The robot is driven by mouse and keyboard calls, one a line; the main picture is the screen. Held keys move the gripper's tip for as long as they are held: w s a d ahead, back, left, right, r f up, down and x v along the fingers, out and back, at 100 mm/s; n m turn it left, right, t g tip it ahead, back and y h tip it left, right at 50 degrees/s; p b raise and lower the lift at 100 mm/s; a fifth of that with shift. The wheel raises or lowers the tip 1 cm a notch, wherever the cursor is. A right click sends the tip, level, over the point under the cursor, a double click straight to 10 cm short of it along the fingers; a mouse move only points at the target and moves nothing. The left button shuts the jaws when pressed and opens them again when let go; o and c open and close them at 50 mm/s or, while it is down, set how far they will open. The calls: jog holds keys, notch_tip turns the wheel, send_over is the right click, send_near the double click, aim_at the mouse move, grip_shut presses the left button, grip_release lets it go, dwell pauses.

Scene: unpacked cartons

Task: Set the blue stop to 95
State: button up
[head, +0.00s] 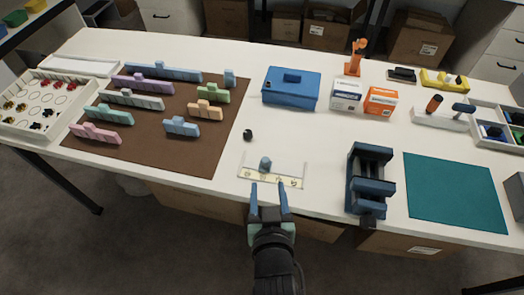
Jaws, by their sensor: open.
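The blue stop (265,163) is a small blue block with a rounded top. It stands on a pale ruler-like scale (291,184) near the front edge of the table. Markings show along the scale's front strip, but they are too small to read, so I cannot tell the stop's setting. My gripper (268,186) is open and empty. Its two blue fingers point away from me, just in front of the stop in the picture, and partly cover the scale's front strip. The stop is not between the fingers.
A small black piece (248,134) lies behind the scale. A dark blue vise (369,180) stands to the right, with a teal mat (455,190) beyond it. A brown mat (170,145) with coloured blocks lies left. A blue box (291,90) is farther back.

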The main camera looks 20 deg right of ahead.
aim_at(266, 162)
jog(key=b+x, duration=0.1)
jog(key=x, duration=1.1)
jog(key=shift+w+r, duration=0.1)
grip_shut()
dwell(1.0)
